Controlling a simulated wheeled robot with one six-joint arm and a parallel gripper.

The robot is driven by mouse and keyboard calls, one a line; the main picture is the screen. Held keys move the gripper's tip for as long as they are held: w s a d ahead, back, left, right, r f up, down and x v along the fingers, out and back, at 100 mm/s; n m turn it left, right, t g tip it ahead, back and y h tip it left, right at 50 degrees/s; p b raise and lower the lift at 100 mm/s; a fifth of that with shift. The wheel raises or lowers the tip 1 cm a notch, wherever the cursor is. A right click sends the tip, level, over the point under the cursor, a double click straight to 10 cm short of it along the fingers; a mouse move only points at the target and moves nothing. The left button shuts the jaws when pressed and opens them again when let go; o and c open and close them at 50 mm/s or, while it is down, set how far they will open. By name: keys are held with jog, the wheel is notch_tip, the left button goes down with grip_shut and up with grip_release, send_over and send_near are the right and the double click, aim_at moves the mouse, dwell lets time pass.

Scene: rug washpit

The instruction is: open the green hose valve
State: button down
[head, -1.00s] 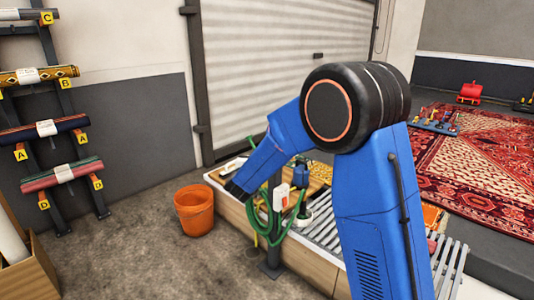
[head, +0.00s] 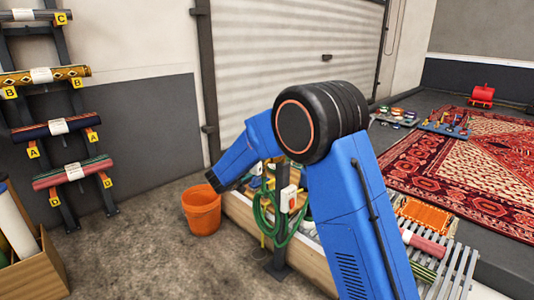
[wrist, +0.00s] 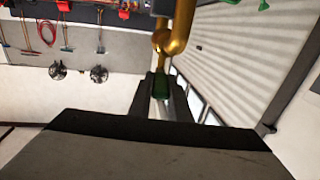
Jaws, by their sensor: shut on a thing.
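My gripper is shut on the handle. In the head view my blue arm reaches out to the left, and its dark end stands over the orange bucket's right side in the picture. The fingers and the valve cannot be made out there. A coiled green hose (head: 262,222) hangs on a post at the front of the low bench.
An orange bucket (head: 202,210) stands on the floor left of the bench (head: 310,262). A red patterned rug (head: 470,170) lies at the right.

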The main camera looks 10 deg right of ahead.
jog(key=shift+r, duration=0.1)
jog(key=c, duration=1.6)
grip_release()
jog(key=shift+c, duration=0.2)
jog(key=v, duration=1.7)
jog(key=shift+s+a, duration=0.1)
jog(key=shift+a, duration=0.05)
jog(key=shift+r, duration=0.1)
